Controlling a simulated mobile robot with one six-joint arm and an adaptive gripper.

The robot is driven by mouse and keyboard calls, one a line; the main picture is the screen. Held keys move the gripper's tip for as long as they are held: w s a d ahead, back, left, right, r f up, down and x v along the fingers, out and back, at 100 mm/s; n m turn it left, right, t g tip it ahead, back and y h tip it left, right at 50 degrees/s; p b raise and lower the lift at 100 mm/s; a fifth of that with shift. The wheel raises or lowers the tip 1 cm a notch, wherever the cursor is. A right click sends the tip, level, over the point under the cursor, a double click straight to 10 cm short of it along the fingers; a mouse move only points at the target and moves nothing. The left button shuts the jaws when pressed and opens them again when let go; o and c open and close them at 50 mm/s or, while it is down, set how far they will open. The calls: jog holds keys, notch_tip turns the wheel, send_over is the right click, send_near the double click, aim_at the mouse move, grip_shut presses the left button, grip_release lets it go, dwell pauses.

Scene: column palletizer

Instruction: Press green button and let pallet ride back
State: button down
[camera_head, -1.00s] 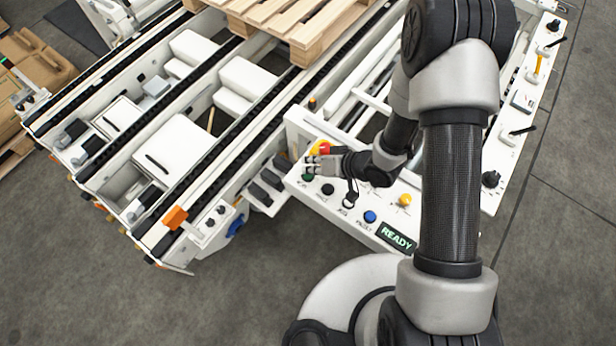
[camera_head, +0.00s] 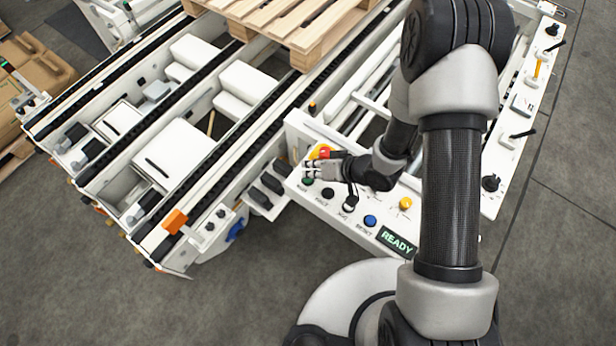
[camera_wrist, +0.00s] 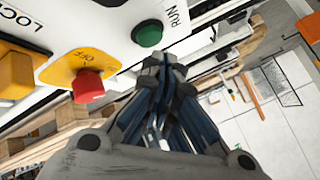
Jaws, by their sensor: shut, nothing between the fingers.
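The green button (camera_wrist: 148,34), labelled RUN, sits on the white control panel (camera_wrist: 115,20) in the wrist view. It also shows small in the head view (camera_head: 308,181), just below my fingertips. My gripper (camera_wrist: 164,66) is shut and empty, with its fingertips just beside the green button in the picture; I cannot tell whether they touch it. The gripper also shows over the panel in the head view (camera_head: 312,170). The wooden pallet (camera_head: 290,22) lies on the conveyor (camera_head: 215,160) at the top of the head view.
A blue button (camera_head: 370,220), a yellow button (camera_head: 405,203) and a lit READY display (camera_head: 396,241) are further along the panel. Cardboard (camera_head: 40,75) stands far left.

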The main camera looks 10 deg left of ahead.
jog(key=shift+f, duration=0.15)
dwell(0.3)
jog(key=shift+f, duration=0.3)
